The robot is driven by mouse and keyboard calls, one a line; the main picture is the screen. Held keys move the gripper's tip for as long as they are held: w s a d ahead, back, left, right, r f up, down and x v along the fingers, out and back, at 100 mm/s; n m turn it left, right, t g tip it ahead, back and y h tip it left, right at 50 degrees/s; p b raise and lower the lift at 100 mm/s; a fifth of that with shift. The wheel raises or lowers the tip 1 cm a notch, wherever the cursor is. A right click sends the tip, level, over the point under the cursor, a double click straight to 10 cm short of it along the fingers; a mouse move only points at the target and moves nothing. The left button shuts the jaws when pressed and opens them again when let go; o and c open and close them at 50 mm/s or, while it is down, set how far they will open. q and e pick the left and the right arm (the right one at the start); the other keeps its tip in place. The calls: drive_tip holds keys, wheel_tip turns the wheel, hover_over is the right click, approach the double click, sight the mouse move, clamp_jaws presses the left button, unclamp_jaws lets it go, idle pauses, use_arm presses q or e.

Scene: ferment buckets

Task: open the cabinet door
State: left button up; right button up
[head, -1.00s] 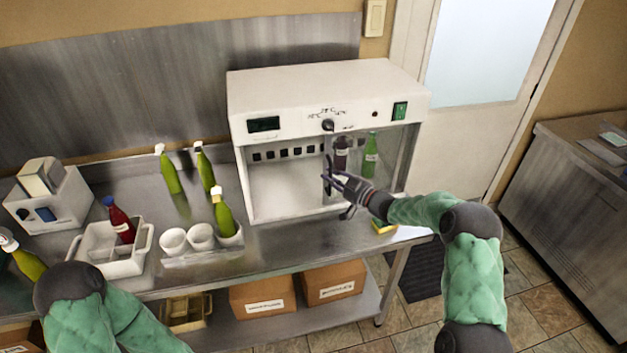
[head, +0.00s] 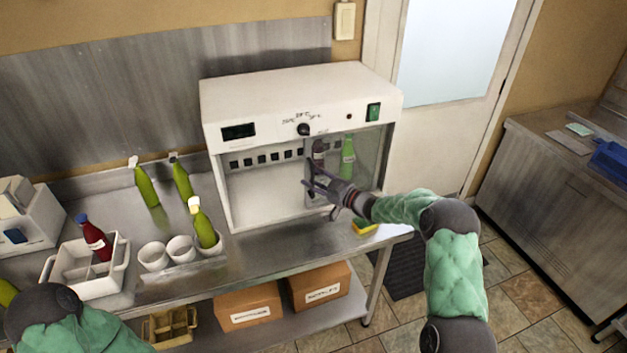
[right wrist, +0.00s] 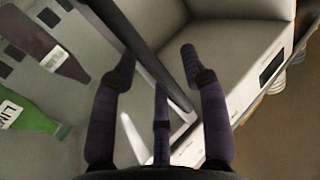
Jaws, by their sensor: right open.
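The cabinet (head: 290,98) is a white box with a dark display and a knob, standing on the steel table. Its left half is uncovered and looks empty inside. A clear door panel (head: 370,158) covers the right half, with a dark upright bar at its left edge. My right gripper (head: 312,188) is at this bar. In the right wrist view, the spread fingers (right wrist: 160,75) lie on both sides of the dark bar (right wrist: 147,55); I cannot tell whether they touch it. Only my left arm's elbow shows; its gripper is out of view.
A green bottle (head: 348,157) and a dark bottle (head: 319,160) stand behind the clear panel. Green bottles (head: 147,187), white cups (head: 153,256) and a white caddy (head: 88,285) with a red bottle (head: 96,240) stand to the left. A yellow sponge (head: 364,227) lies near the front edge.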

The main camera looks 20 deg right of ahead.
drive_tip(key=v, duration=1.2)
